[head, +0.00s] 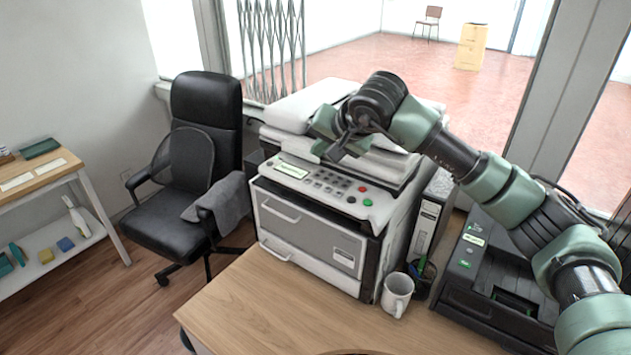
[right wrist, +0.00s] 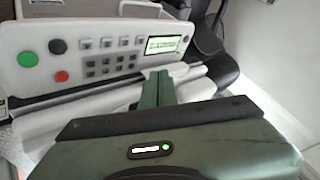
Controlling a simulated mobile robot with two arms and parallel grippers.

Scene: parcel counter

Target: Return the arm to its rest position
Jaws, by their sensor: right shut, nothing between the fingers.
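My right arm reaches in from the right in the head view. My right gripper (head: 338,146) hangs over the top of the white and grey copier (head: 310,240). In the right wrist view the green fingers of my right gripper (right wrist: 158,82) are together and hold nothing. The copier's control panel (right wrist: 95,55), with a small lit screen and green and red buttons, lies just beyond the fingertips. I cannot tell whether the fingers touch the copier. My left gripper is not in view.
A white mug (head: 397,294) and a pen cup (head: 422,275) stand right of the copier on the wooden counter (head: 270,318). A black printer (head: 490,285) sits under my right arm. A black office chair (head: 195,170) stands left. The counter's front is clear.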

